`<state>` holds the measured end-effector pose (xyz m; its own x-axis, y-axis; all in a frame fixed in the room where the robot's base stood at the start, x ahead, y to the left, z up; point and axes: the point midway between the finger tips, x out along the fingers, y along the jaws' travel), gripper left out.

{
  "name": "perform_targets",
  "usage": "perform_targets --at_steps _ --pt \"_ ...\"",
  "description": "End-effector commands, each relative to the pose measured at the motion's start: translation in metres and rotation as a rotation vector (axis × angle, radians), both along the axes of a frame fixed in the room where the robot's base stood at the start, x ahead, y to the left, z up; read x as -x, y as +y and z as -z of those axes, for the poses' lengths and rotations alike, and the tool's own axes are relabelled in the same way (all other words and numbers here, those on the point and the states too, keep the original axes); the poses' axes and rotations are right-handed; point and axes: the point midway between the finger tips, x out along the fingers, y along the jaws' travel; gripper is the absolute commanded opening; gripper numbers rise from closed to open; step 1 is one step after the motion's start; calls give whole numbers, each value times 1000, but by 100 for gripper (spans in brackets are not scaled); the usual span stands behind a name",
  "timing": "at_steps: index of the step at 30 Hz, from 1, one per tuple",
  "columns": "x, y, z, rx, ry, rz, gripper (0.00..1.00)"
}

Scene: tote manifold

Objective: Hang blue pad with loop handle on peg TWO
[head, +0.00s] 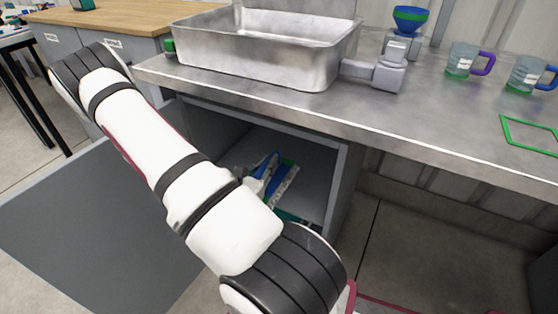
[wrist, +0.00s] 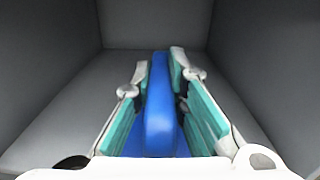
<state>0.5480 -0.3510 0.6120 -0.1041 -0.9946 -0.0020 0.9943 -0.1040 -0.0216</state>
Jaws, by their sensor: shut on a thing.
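The blue pad with loop handle shows in the wrist view as an upright blue band (wrist: 158,112) between my fingers. My gripper (wrist: 159,66) is shut on it, with a teal-lined finger on each side. In the head view my arm reaches down towards the open cabinet under the bench, where a bit of blue (head: 271,164) shows among white and green parts. No peg marked TWO can be made out in either view.
Grey cabinet walls (wrist: 255,60) stand close on both sides of my gripper. The steel bench top (head: 300,108) overhangs the cabinet.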

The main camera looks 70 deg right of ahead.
Motion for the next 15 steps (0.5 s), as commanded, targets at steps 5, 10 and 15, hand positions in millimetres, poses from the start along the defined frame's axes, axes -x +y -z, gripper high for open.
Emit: perform_targets --at_steps 5,10,15 --pt "-1 -36 5 5 -5 6 0" --pt "-5 -75 8 4 -4 3 0" --pt "-9 -100 10 3 -1 0 0"
